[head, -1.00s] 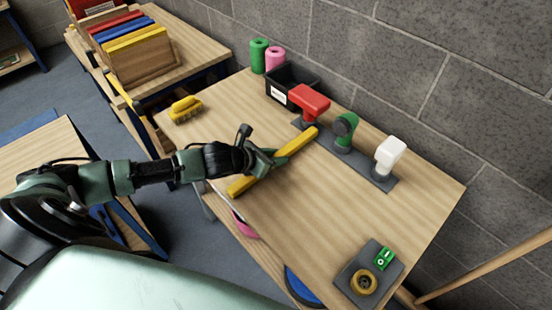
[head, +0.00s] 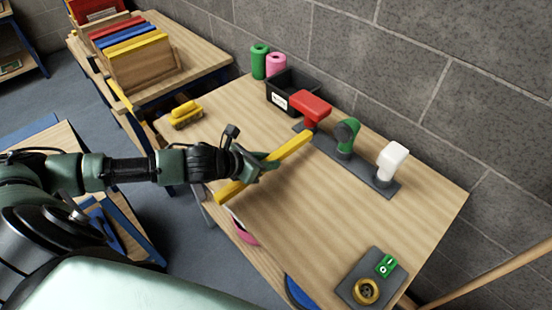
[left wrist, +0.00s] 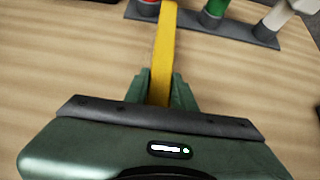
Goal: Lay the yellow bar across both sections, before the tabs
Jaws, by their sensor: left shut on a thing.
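The yellow bar (head: 292,148) is long and straight and lies slantwise over the near part of the wooden table. My left gripper (head: 262,168) is shut on it near its middle. In the left wrist view the bar (left wrist: 164,55) runs away from between the fingers (left wrist: 160,90) toward the grey strip. In the head view its far end stops just short of the strip, and its near end reaches the table's near edge. I cannot tell how high the bar is above the table. I cannot make out sections or tabs. My right gripper is not in view.
On the wooden table (head: 330,215), a grey strip (head: 362,172) bears red (head: 311,105), green (head: 346,133) and white (head: 393,157) upright pieces. A black bin (head: 290,88) stands behind, a yellow brush (head: 186,113) at left, a grey switch block (head: 352,287) at front right. The table's middle is clear.

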